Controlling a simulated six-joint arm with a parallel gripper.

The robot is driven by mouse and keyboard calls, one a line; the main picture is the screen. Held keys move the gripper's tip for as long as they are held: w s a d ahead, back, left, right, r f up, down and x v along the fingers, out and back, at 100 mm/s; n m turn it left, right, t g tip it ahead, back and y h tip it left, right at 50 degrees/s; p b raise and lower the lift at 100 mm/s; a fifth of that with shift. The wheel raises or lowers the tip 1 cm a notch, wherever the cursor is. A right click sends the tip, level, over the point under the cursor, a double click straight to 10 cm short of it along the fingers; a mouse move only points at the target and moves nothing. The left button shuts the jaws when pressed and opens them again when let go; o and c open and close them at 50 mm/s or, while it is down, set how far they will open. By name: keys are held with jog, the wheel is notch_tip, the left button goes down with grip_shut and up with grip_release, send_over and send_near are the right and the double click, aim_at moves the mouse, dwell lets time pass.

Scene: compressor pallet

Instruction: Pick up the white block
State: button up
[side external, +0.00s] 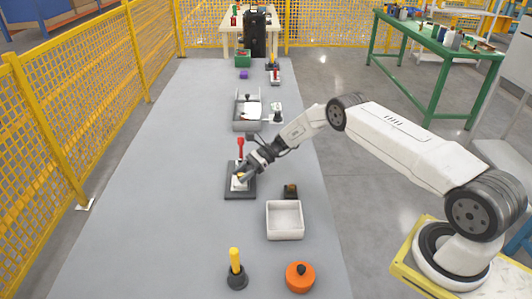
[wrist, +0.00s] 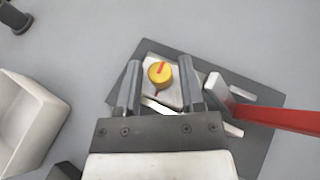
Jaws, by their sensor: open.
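A white block (wrist: 148,79) with a round yellow knob marked in red (wrist: 160,72) on top sits on a dark grey base plate (wrist: 215,149). In the side external view the block (side external: 236,186) lies on the same plate (side external: 240,196), partly hidden by my gripper. My gripper (side external: 244,177) points down at the block from the right. In the wrist view my gripper (wrist: 161,64) is open, with one finger on each side of the knob and a gap to both. How far the fingertips are above the block is hard to tell.
A red lever (side external: 241,147) on the same plate stands close to my gripper. A white empty tray (side external: 285,236), a small dark block (side external: 290,191), a yellow post (side external: 234,260) and an orange round part (side external: 300,277) are nearer the camera. The table's left side is clear.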

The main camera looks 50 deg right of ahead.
grip_shut()
jog(key=shift+r, duration=0.1)
jog(key=shift+r, duration=1.45)
jog(key=shift+s+r, duration=0.2)
jog(key=shift+r, duration=0.05)
jog(key=s+r, duration=0.9)
jog(key=s, duration=0.4)
jog(key=shift+s+a+r, duration=0.2)
jog(key=shift+s, duration=0.1)
